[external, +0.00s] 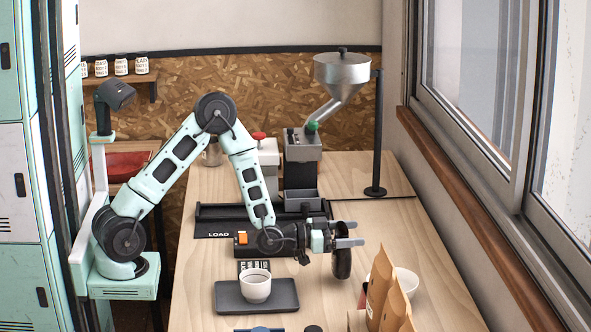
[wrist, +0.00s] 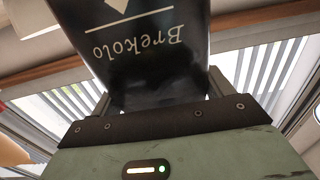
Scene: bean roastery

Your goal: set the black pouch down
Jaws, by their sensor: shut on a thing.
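The black pouch (external: 342,265) is between the fingers of my gripper (external: 350,235), which is shut on it and reaches right over the wooden table. In the external view the pouch is seen narrow, mostly below the fingers; I cannot tell whether its bottom touches the table. In the wrist view the pouch (wrist: 145,45) fills the upper middle, with upside-down white lettering "Brekolo" and a white line. The gripper hides part of the pouch in the external view.
A grey tray (external: 228,297) with a white cup (external: 256,286) is at the front. Brown paper bags (external: 380,285) and a white bowl (external: 407,281) stand right of the pouch. A black tray marked LOAD (external: 212,226) and a grinder (external: 302,150) are behind. Bare tabletop (external: 400,228) lies at right.

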